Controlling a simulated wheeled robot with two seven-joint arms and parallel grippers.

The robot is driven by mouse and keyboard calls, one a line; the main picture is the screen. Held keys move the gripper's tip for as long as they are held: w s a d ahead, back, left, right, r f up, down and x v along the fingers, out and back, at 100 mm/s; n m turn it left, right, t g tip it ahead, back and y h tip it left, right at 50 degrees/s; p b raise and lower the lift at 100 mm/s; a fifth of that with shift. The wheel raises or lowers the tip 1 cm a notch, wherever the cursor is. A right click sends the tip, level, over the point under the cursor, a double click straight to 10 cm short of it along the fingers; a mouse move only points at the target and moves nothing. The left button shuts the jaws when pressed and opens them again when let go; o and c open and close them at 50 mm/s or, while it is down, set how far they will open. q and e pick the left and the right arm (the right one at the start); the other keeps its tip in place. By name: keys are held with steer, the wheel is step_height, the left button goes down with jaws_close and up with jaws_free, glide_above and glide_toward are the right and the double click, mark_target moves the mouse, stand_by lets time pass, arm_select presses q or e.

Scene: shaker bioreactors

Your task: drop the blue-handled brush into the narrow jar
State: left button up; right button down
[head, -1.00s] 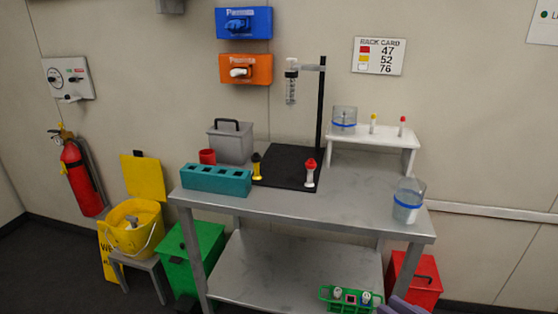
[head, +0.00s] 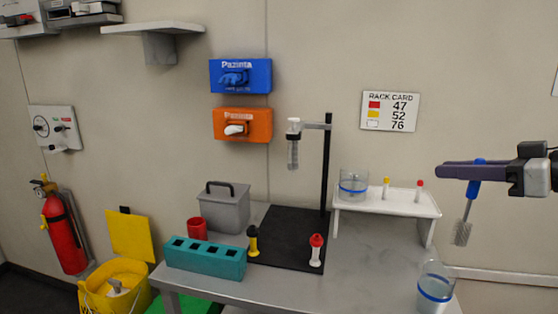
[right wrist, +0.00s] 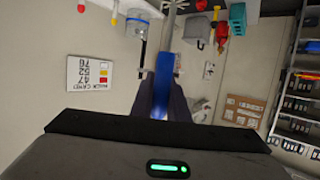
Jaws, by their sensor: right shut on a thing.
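My right gripper (head: 446,171) is at the right of the head view, its dark purple fingers pointing left. It is shut on the blue-handled brush (head: 477,178), whose grey bristle end hangs down, slightly tilted. The blue handle (right wrist: 163,66) also shows between the fingers in the right wrist view. One clear jar with a blue band (head: 436,288) stands on the table's right end, below and left of the brush. Another blue-banded clear jar (head: 353,184) stands on the small white shelf. I cannot tell which is narrower. The brush is apart from both. My left gripper is not in view.
The white riser (head: 388,206) also holds a yellow-capped and a red-capped tube. A black stand (head: 327,170), a teal rack (head: 205,259), a grey box (head: 223,208) and a red cup stand farther left. The air around the brush is clear.

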steer(key=f+b, duration=0.2)
steer(key=f, duration=0.1)
steer(key=f+b, duration=0.1)
steer(key=f, duration=0.1)
steer(key=shift+w+d, duration=0.2)
steer(key=shift+d, duration=0.05)
